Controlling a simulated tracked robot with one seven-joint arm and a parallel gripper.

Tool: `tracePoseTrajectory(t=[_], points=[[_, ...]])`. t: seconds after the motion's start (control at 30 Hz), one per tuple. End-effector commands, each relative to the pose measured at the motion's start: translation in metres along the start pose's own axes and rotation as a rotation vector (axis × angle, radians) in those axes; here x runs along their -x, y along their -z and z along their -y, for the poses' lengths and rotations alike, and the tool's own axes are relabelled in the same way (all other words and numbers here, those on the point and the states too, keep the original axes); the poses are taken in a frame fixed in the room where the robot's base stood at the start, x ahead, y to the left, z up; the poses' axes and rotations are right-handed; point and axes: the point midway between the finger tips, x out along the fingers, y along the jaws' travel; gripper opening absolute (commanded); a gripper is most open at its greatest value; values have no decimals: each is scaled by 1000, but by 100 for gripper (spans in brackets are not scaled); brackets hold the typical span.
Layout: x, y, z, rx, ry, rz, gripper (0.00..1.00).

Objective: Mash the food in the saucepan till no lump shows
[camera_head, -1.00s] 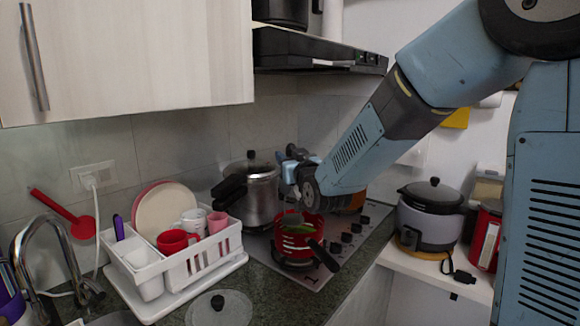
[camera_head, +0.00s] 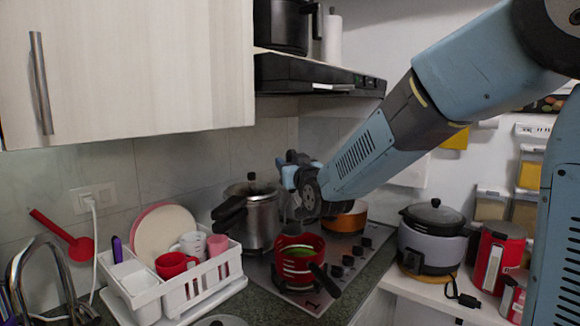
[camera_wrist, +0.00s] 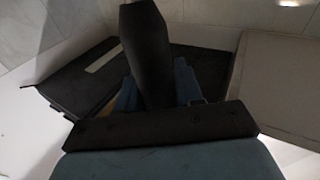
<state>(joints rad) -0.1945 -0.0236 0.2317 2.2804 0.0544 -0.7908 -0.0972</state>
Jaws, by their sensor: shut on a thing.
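The red saucepan (camera_head: 300,274) stands on the hob with its dark handle toward the front right. Green food (camera_head: 302,252) shows inside; its lumps are too small to make out. My gripper (camera_head: 288,176) is above the saucepan, shut on a dark-handled tool, probably the masher. The tool's black handle (camera_wrist: 148,55) rises between the fingers in the wrist view. In the head view its lower end is small and dark, over the pan's rim; I cannot tell whether it touches the food.
A pressure cooker (camera_head: 262,218) stands close behind left of the saucepan, and an orange pan (camera_head: 345,222) behind right. A white dish rack (camera_head: 205,275) is at left. The range hood (camera_head: 320,75) hangs above. A rice cooker (camera_head: 432,235) stands at right.

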Motion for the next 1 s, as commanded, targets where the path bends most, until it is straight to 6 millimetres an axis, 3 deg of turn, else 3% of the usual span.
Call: tracePoseTrajectory(t=[0.17,0.7,1.0], points=[[0,4,0,0,0,-2,6],[-5,46,-3,0,0,-2,6],[-5,50,-3,0,0,-1,6]])
